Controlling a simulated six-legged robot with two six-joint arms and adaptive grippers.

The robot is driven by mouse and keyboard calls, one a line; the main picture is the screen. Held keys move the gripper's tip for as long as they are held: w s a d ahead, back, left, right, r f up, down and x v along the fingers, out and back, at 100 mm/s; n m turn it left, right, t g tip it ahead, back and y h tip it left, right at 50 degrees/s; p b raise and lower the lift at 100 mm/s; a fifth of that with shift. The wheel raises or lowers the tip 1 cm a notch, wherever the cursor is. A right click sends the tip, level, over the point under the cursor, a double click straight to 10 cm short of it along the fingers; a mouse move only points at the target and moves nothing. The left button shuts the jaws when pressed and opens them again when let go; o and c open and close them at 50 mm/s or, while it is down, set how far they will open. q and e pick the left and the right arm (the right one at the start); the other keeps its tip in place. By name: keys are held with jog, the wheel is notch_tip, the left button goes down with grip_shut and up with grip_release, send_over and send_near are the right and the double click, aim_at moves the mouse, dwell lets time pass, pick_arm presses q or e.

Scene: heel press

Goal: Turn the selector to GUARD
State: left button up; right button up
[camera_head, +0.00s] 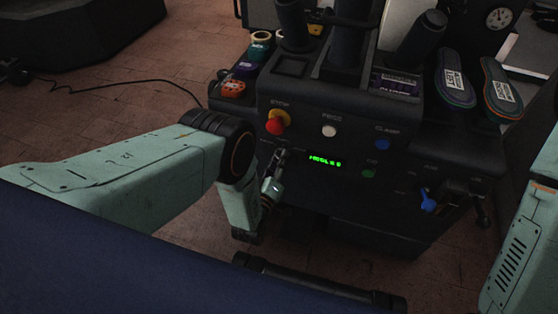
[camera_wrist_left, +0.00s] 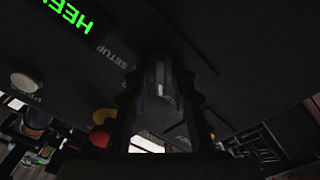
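The selector (camera_wrist_left: 160,82) is a small grey knob on the dark machine's front panel, with the label SETUP beside it in the left wrist view. A GUARD label is not readable. My left gripper (camera_wrist_left: 160,98) has its two dark fingers on either side of the knob, with narrow dark gaps seeming to show between; contact is hard to judge. In the head view my left gripper (camera_head: 282,160) is at the panel, left of the green display (camera_head: 324,161), and covers the selector. My right gripper is not in view; only a teal arm link shows at the right edge.
Above the selector is a red-orange stop button (camera_head: 278,122). A white button (camera_head: 329,131), a blue button (camera_head: 382,144) and a green button (camera_head: 369,174) are nearby. A blue lever (camera_head: 428,201) is at lower right. Two insoles (camera_head: 455,84) lie on the right side.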

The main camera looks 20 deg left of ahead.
pick_arm(q)
grip_shut()
dwell(0.3)
jog(key=shift+m+b, duration=0.3)
jog(key=shift+m, duration=4.1)
jog(key=shift+o, duration=1.6)
grip_release()
